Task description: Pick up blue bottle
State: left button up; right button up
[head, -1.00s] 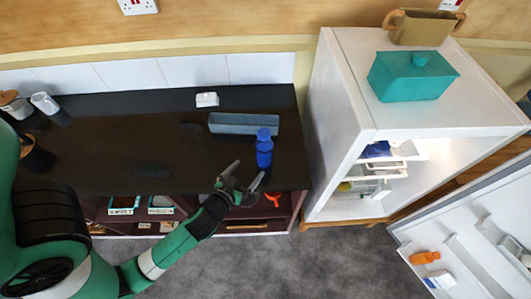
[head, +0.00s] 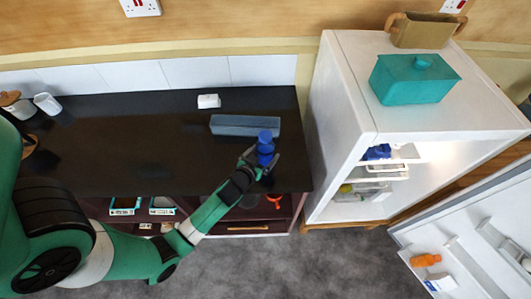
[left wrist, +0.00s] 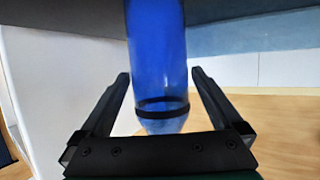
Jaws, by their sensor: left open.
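The blue bottle (head: 265,147) stands upright on the black counter, near its front edge. In the left wrist view the bottle (left wrist: 158,60) is between the two fingers, with a dark band around it. My left gripper (head: 263,162) is open around the bottle, one finger on each side. In the left wrist view a gap shows between each finger of the gripper (left wrist: 160,88) and the bottle. The lower part of the bottle is partly hidden by the gripper in the head view. My right gripper is not in view.
A grey-blue block (head: 228,125) lies just behind the bottle, and a small white item (head: 208,101) is farther back. The white fridge (head: 345,85) stands to the right with its door (head: 470,240) open. The counter's middle (head: 140,150) is clear.

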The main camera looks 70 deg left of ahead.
pick_arm(q)
jog(key=c, duration=1.4)
grip_shut()
jog(key=shift+r, duration=0.15)
